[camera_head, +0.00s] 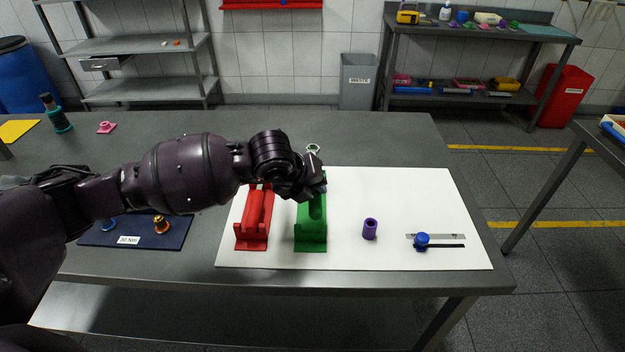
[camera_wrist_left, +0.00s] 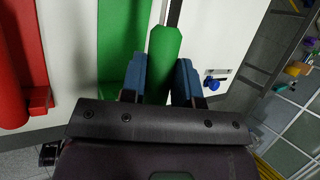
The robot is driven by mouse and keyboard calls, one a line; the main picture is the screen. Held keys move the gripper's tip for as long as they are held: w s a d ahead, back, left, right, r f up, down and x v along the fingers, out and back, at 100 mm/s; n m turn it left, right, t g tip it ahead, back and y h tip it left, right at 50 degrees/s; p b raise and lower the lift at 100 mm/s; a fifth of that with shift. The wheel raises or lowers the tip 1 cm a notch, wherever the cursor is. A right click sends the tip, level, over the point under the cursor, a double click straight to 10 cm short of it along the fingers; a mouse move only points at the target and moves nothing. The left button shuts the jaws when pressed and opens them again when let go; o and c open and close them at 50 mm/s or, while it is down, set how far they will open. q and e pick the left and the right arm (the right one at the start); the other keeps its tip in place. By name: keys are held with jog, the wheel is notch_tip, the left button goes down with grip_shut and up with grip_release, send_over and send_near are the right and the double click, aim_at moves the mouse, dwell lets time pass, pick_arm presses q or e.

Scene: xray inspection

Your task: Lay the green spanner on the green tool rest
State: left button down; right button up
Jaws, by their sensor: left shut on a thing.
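My left gripper (camera_head: 318,190) is above the back part of the green tool rest (camera_head: 311,243) on the white board. It is shut on the green spanner; the wrist view shows the spanner's green handle (camera_wrist_left: 164,62) between the blue fingertips (camera_wrist_left: 162,82). The spanner's silver head (camera_head: 313,149) shows just behind the gripper in the head view. The green rest is also in the wrist view (camera_wrist_left: 120,45), left of and below the handle. I cannot tell whether the handle touches the rest. My right gripper is not in view.
A red rest (camera_head: 250,243) with a red handle stands just left of the green one. A purple cylinder (camera_head: 370,229) and a blue-knobbed slide (camera_head: 422,241) are to the right. A dark blue mat (camera_head: 185,240) lies left of the board (camera_head: 455,205). The board's right part has bare room.

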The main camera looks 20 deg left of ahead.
pick_arm(q)
jog(key=shift+f+b, duration=0.6)
jog(key=shift+f, duration=1.3)
jog(key=shift+s+f, duration=0.15)
jog(key=shift+f, duration=0.35)
jog(key=c, duration=0.8)
grip_release()
jog(key=shift+c, duration=0.2)
jog(key=shift+o, duration=0.3)
jog(key=shift+r, duration=0.25)
jog(key=shift+a+r, duration=0.1)
jog(key=shift+r, duration=0.2)
jog(key=p+v, duration=0.1)
jog(key=v, duration=0.9)
